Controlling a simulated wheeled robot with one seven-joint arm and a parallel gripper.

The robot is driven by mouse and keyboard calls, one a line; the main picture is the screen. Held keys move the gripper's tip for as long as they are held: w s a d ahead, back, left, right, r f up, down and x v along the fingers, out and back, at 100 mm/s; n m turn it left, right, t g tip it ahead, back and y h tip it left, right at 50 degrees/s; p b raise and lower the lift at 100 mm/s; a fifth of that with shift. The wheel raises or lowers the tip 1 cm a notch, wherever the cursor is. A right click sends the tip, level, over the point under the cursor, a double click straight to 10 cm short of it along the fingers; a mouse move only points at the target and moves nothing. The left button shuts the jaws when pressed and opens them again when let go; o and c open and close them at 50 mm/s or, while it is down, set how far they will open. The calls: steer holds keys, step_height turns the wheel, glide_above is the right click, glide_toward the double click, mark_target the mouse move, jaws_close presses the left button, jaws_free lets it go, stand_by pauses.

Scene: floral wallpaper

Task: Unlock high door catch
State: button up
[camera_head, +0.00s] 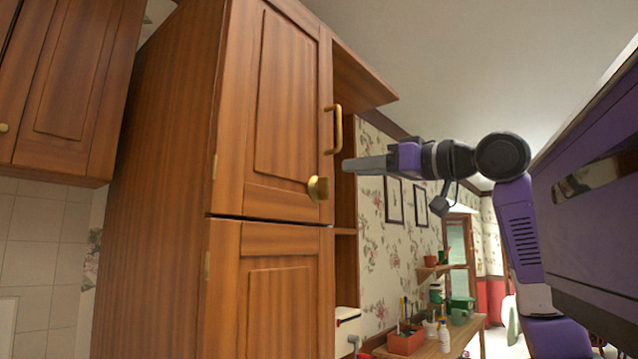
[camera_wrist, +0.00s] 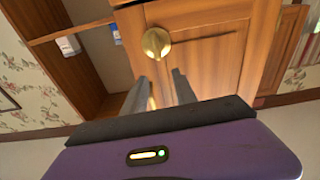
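A tall wooden cabinet has an upper door (camera_head: 285,95) that is shut. A round brass catch knob (camera_head: 318,188) sits at the door's lower right edge; in the wrist view the knob (camera_wrist: 156,42) lies just beyond my fingertips. A curved brass handle (camera_head: 338,125) is above the knob. My gripper (camera_head: 346,164) is at the right of the door, level with the gap between handle and knob. In the wrist view my gripper (camera_wrist: 160,76) has its two fingers apart and does not hold the knob. A small brass strip, perhaps the handle, shows beside the left finger.
A lower door (camera_head: 275,290) is shut below. Open shelves (camera_head: 346,210) adjoin the cabinet's right side. A wooden table (camera_head: 465,333) with a red box (camera_head: 405,341) and bottles stands lower right. Another wall cabinet (camera_head: 65,90) is at the left.

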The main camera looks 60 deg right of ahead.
mark_target(330, 185)
steer(key=shift+g, duration=0.6)
steer(key=w, duration=0.2)
steer(key=w+d+f+p, duration=0.1)
steer(key=w, duration=0.2)
steer(key=w+d+f, duration=0.1)
steer(key=w, duration=0.1)
steer(key=shift+w+f+p, duration=0.25)
steer(key=shift+w+p, duration=0.1)
steer(key=shift+y, duration=0.3)
steer(key=shift+c, duration=0.4)
jaws_close()
